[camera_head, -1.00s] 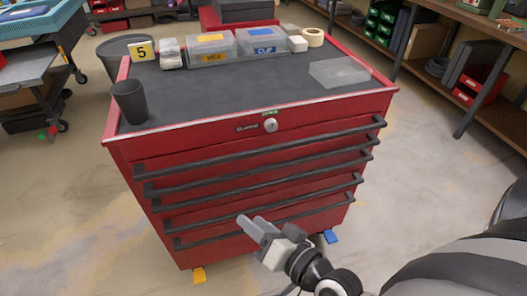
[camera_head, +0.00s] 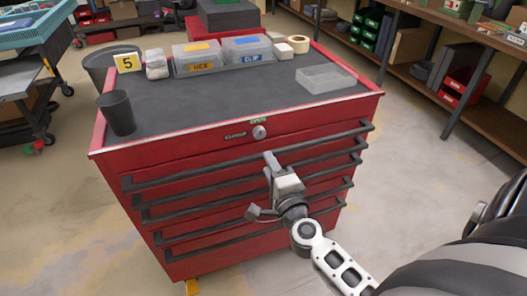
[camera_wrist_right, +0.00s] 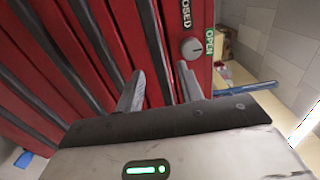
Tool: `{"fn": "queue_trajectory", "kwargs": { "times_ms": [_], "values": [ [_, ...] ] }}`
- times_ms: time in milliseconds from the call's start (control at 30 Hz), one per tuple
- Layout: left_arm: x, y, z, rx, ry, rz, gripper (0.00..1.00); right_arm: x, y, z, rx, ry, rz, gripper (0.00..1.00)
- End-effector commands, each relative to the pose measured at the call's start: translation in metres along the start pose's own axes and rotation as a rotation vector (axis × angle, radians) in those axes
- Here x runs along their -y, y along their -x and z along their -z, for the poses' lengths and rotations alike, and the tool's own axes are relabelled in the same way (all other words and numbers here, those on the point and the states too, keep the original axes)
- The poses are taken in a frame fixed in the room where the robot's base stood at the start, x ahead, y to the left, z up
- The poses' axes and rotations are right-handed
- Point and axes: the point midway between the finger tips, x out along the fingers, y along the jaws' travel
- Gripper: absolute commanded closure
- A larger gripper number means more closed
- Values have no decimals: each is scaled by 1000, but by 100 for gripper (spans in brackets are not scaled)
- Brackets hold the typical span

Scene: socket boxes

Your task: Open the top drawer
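The red tool cabinet (camera_head: 110,180) has several drawers, each with a long dark bar handle. The top drawer's handle (camera_head: 335,137) is the uppermost bar, and the drawer is shut. My right gripper (camera_head: 269,166) is in front of this handle, near its middle and below the round lock knob (camera_head: 259,132). In the right wrist view the two fingers (camera_wrist_right: 158,92) are apart, with the top handle (camera_wrist_right: 150,40) showing between them. I cannot tell whether they touch it. The knob (camera_wrist_right: 190,48) has "CLOSED" and "OPEN" labels beside it. My left gripper is not in view.
Shelves (camera_head: 480,95) stand at the right. The floor before the cabinet is clear.

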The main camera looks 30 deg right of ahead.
Motion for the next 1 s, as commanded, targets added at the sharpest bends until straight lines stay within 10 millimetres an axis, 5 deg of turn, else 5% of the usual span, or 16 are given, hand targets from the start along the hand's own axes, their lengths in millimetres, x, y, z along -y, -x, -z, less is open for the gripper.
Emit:
{"fn": "queue_trajectory", "kwargs": {
  "times_ms": [300, 667, 800, 1000],
  "values": [
    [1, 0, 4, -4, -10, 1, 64, 0, -44, 0, 0, 2, 1, 63],
    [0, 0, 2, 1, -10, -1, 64, 0, -48, 0, 1, 2, 0, 63],
    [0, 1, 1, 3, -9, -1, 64, 0, -48, 0, 1, 2, 0, 99],
    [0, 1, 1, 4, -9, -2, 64, 0, -48, -1, 2, 2, 0, 100]
  ]
}}
